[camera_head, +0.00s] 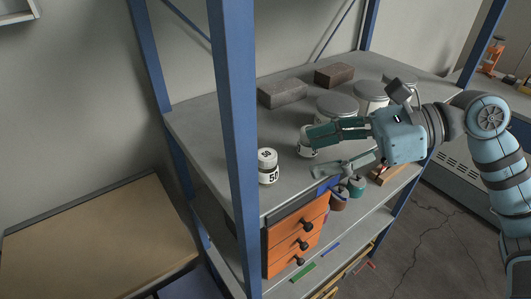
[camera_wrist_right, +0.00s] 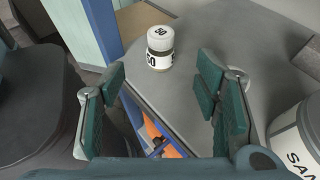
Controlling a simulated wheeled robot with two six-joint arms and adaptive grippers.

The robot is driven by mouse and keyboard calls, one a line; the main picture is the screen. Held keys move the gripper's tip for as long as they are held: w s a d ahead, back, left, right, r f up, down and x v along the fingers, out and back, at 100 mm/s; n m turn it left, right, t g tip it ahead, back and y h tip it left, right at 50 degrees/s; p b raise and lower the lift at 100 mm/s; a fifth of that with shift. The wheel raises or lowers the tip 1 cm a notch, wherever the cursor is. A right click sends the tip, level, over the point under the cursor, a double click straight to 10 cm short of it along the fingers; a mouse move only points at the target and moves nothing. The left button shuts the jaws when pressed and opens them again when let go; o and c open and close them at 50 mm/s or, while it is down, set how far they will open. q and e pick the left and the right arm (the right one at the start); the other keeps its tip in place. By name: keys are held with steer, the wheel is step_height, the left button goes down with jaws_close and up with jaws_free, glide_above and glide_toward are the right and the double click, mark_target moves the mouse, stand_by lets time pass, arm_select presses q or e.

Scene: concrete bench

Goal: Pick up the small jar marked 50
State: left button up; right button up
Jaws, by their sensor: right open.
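The small jar marked 50 (camera_head: 268,167) is white with a pale lid and dark print. It stands upright on the grey shelf near its front left corner, by the blue post. It also shows in the right wrist view (camera_wrist_right: 160,49), beyond the fingertips and roughly between their lines. My right gripper (camera_head: 312,152) reaches in from the right with its green fingers apart and empty. In the right wrist view the open fingers (camera_wrist_right: 162,80) do not touch the jar. My left gripper is not in view.
Another small white jar (camera_head: 304,146) stands behind my upper finger, partly hidden. Larger lidded tins (camera_head: 336,106) and two dark bricks (camera_head: 283,92) sit farther back. The blue post (camera_head: 235,130) rises left of the jar. Orange drawers (camera_head: 296,236) stand below.

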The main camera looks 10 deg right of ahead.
mark_target(277, 160)
steer(key=a, duration=0.3)
steer(key=shift+w+f+p, duration=0.1)
steer(key=shift+f+p, duration=0.2)
steer(key=shift+p, duration=0.05)
steer(key=shift+w+a+f+p, duration=0.2)
steer(key=shift+w+a+f, duration=0.15)
steer(key=shift+w+a, duration=0.2)
steer(key=shift+w+a+f+p, duration=0.15)
steer(key=shift+w+a+f, duration=0.15)
steer(key=shift+w+a, duration=0.2)
steer(key=x, duration=0.2)
steer(key=p+x, duration=0.1)
steer(key=shift+s+a, duration=0.1)
steer(key=shift+a, duration=0.35)
steer(key=shift+a+f, duration=0.2)
steer(key=shift+a, duration=0.05)
steer(key=shift+d, duration=0.2)
steer(key=c, duration=0.8)
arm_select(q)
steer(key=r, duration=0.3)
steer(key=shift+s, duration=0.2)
arm_select(e)
steer(key=shift+a, duration=0.1)
steer(key=c, duration=0.5)
